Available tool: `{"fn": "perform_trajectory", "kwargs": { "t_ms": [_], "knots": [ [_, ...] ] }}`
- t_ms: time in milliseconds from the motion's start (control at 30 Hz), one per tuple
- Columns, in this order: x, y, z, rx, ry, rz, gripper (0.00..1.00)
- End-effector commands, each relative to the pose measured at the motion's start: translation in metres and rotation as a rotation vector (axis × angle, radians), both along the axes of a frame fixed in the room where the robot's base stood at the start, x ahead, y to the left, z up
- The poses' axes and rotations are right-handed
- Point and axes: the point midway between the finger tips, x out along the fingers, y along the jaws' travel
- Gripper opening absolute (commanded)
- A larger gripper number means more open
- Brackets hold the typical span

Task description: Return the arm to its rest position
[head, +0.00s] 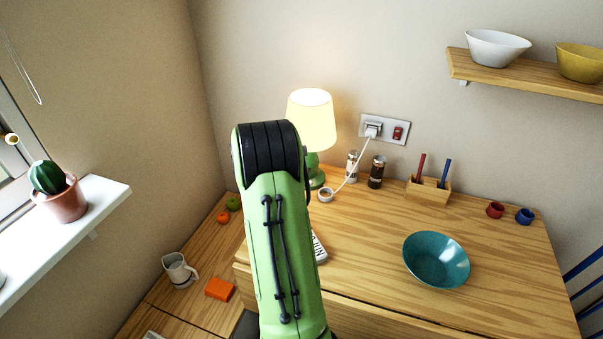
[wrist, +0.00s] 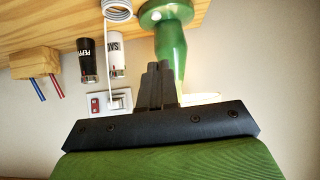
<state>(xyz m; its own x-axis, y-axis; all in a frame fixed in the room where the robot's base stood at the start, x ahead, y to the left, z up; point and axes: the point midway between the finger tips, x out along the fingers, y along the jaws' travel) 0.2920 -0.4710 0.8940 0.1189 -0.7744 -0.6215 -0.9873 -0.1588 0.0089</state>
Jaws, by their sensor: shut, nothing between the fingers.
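My green arm with a black joint at its top stands raised in the middle of the head view, in front of the wooden table (head: 355,245). My gripper (wrist: 159,68) shows in the wrist view, its dark fingers together and empty. In the head view the fingers are hidden behind the arm. In the wrist view the picture is upside down, and the fingers overlap the green lamp base (wrist: 171,45) and the wall. I cannot tell how far they are from the lamp.
A lit lamp (head: 312,118), salt and pepper shakers (head: 376,172), a pen holder (head: 428,191) and a teal bowl (head: 436,261) stand on the table. A cord runs to the wall socket (head: 373,129). A shelf (head: 520,76) juts out upper right; a cactus sill (head: 100,194) is left.

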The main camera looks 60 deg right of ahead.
Motion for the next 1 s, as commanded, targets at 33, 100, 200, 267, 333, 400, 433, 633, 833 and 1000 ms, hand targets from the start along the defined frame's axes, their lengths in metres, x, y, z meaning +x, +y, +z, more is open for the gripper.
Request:
{"fn": "perform_trajectory", "kwargs": {
  "t_ms": [33,100,200,267,333,400,433,633,833,1000],
  "knots": [
    [0.000,0.000,0.000,0.000,0.000,0.000,0.00],
    [0.000,0.000,0.000,-0.001,0.000,0.000,0.00],
    [0.000,0.000,0.000,-0.001,0.000,0.000,0.00],
    [0.000,0.000,0.000,-0.001,0.000,0.000,0.00],
    [0.000,0.000,0.000,-0.001,0.000,0.000,0.00],
    [0.000,0.000,0.000,-0.001,0.000,0.000,0.00],
    [0.000,0.000,0.000,-0.001,0.000,0.000,0.00],
    [0.004,0.005,0.006,0.002,-0.001,0.012,0.00],
    [0.049,0.101,0.093,0.082,0.008,0.228,0.00],
    [0.053,0.232,0.168,0.183,0.061,0.527,0.00]
  ]
}}
